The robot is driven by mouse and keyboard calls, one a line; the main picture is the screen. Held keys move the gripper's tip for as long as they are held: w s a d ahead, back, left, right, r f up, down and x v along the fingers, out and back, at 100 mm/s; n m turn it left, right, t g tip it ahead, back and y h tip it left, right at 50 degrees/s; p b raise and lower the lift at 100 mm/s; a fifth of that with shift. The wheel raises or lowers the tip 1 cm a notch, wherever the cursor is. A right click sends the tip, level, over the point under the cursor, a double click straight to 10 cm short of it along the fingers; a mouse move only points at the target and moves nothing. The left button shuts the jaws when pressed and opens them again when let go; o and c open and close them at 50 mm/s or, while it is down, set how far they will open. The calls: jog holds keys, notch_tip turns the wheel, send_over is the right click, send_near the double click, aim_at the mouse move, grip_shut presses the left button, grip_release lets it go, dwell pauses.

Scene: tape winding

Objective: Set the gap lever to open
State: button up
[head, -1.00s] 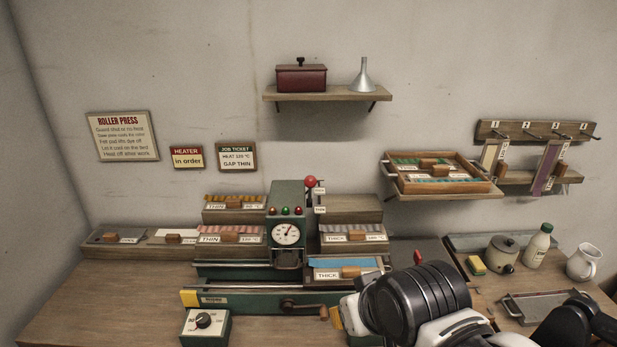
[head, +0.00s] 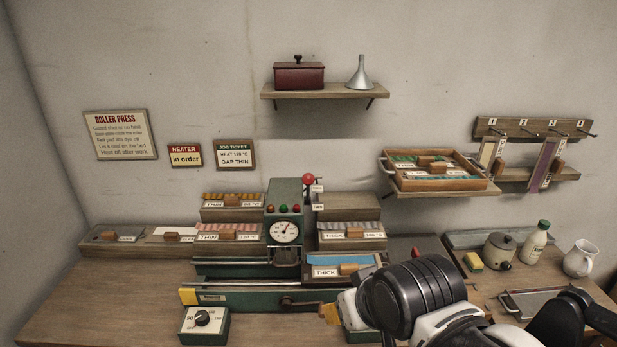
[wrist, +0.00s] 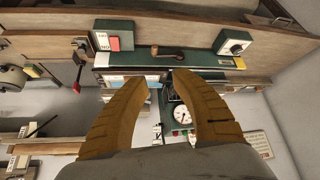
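The gap lever is an upright rod with a red ball knob (head: 309,181), just right of the green press column (head: 286,196). Small white labels (head: 317,188) sit beside its rod; I cannot read the setting for certain. A dial gauge (head: 285,231) is on the column's front and also shows in the wrist view (wrist: 181,113). My gripper (head: 331,313) is low in front of the press, near the crank (head: 303,302) and well below the lever. In the wrist view, its two tan fingers (wrist: 160,80) are wide apart with nothing between them. The red knob is not clear there.
Wooden trays with handled strips flank the column, including a THICK tray (head: 318,272). A heater knob box (head: 205,323) stands front left. A shelf with a red box (head: 298,76) hangs above. A wall tray (head: 434,173) and jars (head: 499,251) are at right.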

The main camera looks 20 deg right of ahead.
jog(key=w+r+n+p, duration=0.6)
jog(key=w+r+n, duration=0.1)
jog(key=r, duration=0.2)
notch_tip(320, 180, up, 4)
jog(key=r+n+g+h+p, duration=0.1)
jog(key=n+p, duration=1)
jog(key=n, duration=0.7)
send_over(308, 185)
jog(key=s, duration=0.1)
jog(key=shift+s+f, duration=0.2)
jog(key=shift+f, duration=0.05)
jog(key=shift+w+d+f+n+g, duration=0.1)
jog(key=shift+w+f+n+g, duration=0.1)
jog(key=shift+w+n+g, duration=0.1)
jog(key=x, duration=0.7)
jog(key=shift+w+f+b, duration=0.15)
jog(key=shift+f+b, duration=0.15)
jog(key=shift+b, duration=0.1)
grip_shut()
